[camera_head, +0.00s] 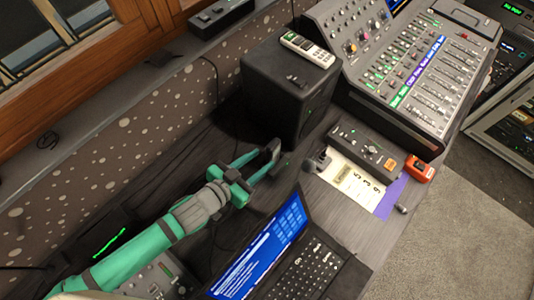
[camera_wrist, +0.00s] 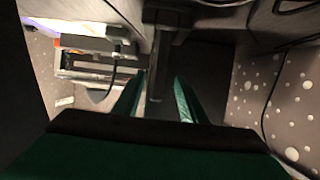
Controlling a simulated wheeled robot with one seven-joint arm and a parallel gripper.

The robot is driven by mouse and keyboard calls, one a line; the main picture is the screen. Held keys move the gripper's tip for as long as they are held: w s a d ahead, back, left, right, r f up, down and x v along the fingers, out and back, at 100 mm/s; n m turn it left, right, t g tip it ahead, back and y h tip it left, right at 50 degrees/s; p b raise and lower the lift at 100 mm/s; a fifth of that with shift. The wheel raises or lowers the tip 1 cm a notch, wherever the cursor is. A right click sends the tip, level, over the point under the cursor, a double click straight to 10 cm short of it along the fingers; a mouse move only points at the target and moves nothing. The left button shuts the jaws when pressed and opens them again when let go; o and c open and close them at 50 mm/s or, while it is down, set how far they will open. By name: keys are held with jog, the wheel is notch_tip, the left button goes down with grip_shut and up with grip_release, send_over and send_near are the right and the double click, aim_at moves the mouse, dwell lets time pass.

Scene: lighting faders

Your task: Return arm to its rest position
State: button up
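My green and grey arm reaches from the lower left of the head view over the desk, behind the open laptop (camera_head: 268,252). My gripper (camera_head: 270,161) is at its end, in front of the black speaker box (camera_head: 289,88) and left of the small control box. In the wrist view its two green fingers (camera_wrist: 161,78) stand apart with nothing held between them. A dark upright post (camera_wrist: 158,60) shows in the gap, and I cannot tell how far beyond the fingers it is.
A mixing console (camera_head: 418,70) with faders stands at the upper right. A small control box (camera_head: 362,150), a paper sheet (camera_head: 345,180) and an orange device (camera_head: 420,168) lie below it. A remote (camera_head: 307,49) rests on the speaker. A speckled wall (camera_head: 95,140) runs along the left.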

aim_at(280, 146)
jog(key=shift+s+a+r, duration=0.25)
jog(key=shift+s+a, duration=0.05)
jog(key=shift+s, duration=0.2)
jog(key=x, duration=1.2)
jog(key=shift+f, duration=0.25)
jog(key=shift+r, duration=0.95)
jog(key=shift+f, duration=0.15)
